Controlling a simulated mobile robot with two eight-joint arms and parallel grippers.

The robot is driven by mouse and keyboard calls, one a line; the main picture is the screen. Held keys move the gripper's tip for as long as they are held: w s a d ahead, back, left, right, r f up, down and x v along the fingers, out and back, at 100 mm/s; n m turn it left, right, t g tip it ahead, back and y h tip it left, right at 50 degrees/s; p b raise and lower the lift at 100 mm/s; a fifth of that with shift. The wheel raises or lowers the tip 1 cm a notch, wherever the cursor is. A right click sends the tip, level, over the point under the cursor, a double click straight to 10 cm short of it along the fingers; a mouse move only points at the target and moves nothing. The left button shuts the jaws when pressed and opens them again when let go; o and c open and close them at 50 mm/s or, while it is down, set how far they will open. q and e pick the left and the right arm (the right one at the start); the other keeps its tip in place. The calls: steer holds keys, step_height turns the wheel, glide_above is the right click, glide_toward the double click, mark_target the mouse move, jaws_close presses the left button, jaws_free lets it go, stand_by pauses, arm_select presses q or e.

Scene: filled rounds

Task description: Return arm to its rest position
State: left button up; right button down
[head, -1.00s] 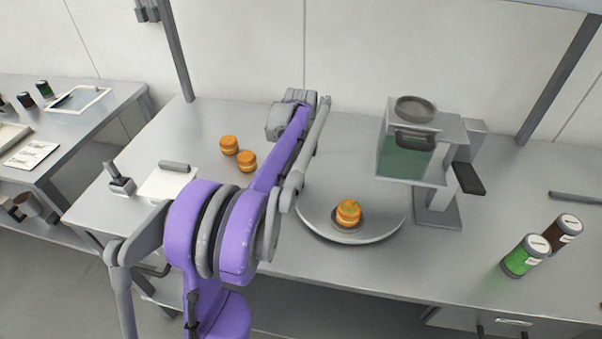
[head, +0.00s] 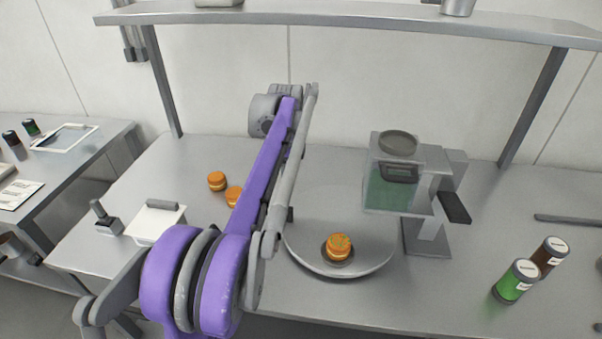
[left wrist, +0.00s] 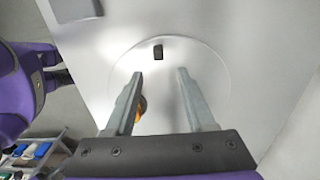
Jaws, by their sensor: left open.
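My left arm (head: 262,180) is purple and grey and reaches up from the lower left, over the table in the head view. Its gripper is hidden behind the arm there. In the left wrist view my left gripper (left wrist: 160,73) is open, with two grey fingers apart and nothing between their tips. Below them is a round pale plate (left wrist: 205,80), with a small black piece (left wrist: 158,52) beyond the tips. An orange round (left wrist: 141,106) is partly hidden by the left finger. In the head view an orange round (head: 339,246) sits on the plate (head: 375,262). My right gripper is not in view.
A dispenser with a green-tinted tank (head: 390,192) stands right of the plate. Green (head: 515,282) and brown (head: 550,255) jars stand at the right. Two orange rounds (head: 217,181) and a white board (head: 155,224) lie left of the arm. A shelf (head: 350,20) spans above.

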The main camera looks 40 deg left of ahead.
arm_select(q)
steer(key=s+d+f+n+t, duration=0.1)
steer(key=s+d+f+n, duration=0.15)
steer(key=d, duration=0.55)
steer(key=s+d+f+n+t, duration=0.2)
steer(key=s+d+n, duration=0.15)
steer(key=d, duration=0.55)
steer(key=s+d+f+n+t, duration=0.1)
steer(key=s+d+f+n, duration=0.1)
steer(key=s+d+f, duration=0.1)
steer(key=s+d+f+n, duration=0.2)
steer(key=s+d+f, duration=0.1)
steer(key=s, duration=0.1)
steer(key=s+d+f+n+t, duration=0.1)
steer(key=s+d+f, duration=0.2)
steer(key=s, duration=0.1)
steer(key=shift+s+d+f+n+t, duration=0.3)
steer(key=shift+d+f+n, duration=0.05)
steer(key=shift+d+n, duration=0.05)
